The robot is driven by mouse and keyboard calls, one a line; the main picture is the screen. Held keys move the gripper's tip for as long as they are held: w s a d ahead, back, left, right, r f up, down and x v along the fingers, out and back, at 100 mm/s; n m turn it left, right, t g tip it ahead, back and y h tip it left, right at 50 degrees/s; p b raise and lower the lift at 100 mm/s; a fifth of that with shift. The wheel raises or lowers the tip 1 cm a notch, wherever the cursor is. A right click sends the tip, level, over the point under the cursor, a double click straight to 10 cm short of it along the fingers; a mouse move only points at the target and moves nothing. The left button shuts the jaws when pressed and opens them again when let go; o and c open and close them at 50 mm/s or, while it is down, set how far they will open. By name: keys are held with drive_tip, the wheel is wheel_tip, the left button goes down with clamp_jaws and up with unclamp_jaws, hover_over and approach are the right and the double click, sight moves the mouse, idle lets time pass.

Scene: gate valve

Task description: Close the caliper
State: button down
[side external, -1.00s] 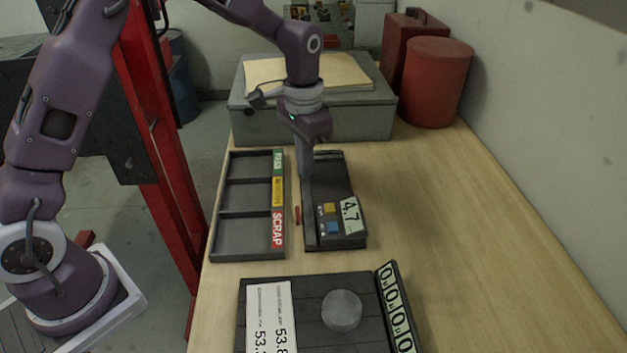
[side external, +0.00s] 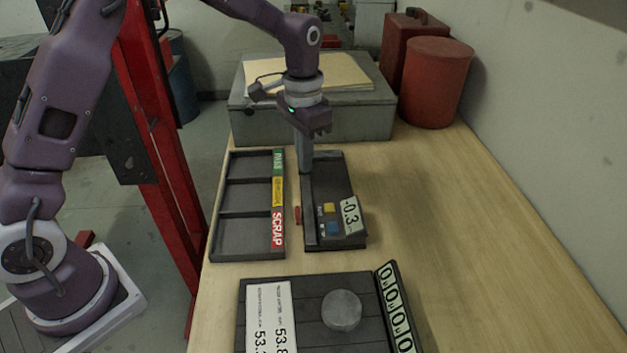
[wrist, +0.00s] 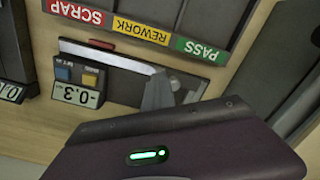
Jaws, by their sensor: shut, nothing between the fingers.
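The caliper is a dark flat unit (side external: 330,195) on the bench, with a yellow button, a blue button and a display (side external: 350,214) reading -0.3. A small red part (side external: 298,215) sits at its left edge. The wrist view also shows the caliper (wrist: 120,90) with a pale rail along it and the same -0.3 reading (wrist: 75,95). My gripper (side external: 305,170) is shut and empty, pointing down at the far left end of the caliper. In the wrist view its grey fingers (wrist: 158,92) cover part of the rail. I cannot tell whether they touch it.
A sorting tray (side external: 221,200) labelled PASS, REWORK and SCRAP lies close on the left. A dark scale (side external: 365,290) with a round metal disc (side external: 342,310) is in front. A grey box (side external: 375,125) and a red canister (side external: 435,85) stand behind. The bench at right is clear.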

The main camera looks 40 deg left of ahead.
drive_tip(key=shift+s, duration=0.1)
drive_tip(key=shift+s+d, duration=0.3)
drive_tip(key=shift+d, duration=0.05)
wheel_tip(320, 180, up, 7)
idle(0.5)
drive_tip(key=s+a+r+n+t, duration=0.1)
drive_tip(key=s+r+t, duration=0.1)
drive_tip(key=s+r, duration=0.45)
drive_tip(key=s+a+r+n+t, duration=0.1)
drive_tip(key=s+r, duration=0.3)
drive_tip(key=s, duration=0.6)
drive_tip(key=s+f+n+t, duration=0.1)
drive_tip(key=s+f+t, duration=0.1)
drive_tip(key=s, duration=0.9)
drive_tip(key=shift+s+a+f+t, duration=0.25)
drive_tip(key=shift+a+f+t, duration=0.1)
drive_tip(key=shift+f, duration=0.3)
